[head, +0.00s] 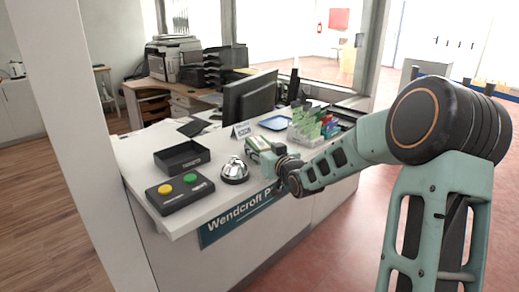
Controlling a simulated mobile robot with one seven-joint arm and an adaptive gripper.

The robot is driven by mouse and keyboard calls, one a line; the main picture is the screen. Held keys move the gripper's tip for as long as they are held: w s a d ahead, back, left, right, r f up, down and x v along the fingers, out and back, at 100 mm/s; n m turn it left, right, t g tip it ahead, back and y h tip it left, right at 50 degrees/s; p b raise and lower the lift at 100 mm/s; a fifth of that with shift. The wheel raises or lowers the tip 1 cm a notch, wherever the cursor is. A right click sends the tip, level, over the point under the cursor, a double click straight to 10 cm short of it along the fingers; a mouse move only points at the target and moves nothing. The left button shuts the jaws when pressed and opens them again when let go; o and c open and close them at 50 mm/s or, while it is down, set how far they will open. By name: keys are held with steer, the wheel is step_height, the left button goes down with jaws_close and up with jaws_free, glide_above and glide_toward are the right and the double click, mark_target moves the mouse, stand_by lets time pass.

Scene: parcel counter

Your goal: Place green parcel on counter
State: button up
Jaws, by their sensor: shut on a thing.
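The green parcel (257,144) is a small box with a pale top and green side, at the middle of the white counter (218,194). My gripper (270,156) reaches in from the right and is shut on the parcel's near right end. My wrist and gripper hide part of the parcel. I cannot tell whether its underside touches the counter top or is slightly above it.
A silver bell (234,171), a black tray (182,158) and a black box with yellow and green buttons (180,193) stand left of the parcel. Monitors (250,97), a small sign (242,130), a blue tray (275,122) and a leaflet rack (313,125) stand behind.

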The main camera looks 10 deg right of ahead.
steer(key=shift+f, duration=0.15)
steer(key=o, duration=1.3)
steer(key=shift+r, duration=0.3)
steer(key=p+v, duration=0.1)
steer(key=v, duration=1.1)
steer(key=shift+f, duration=0.2)
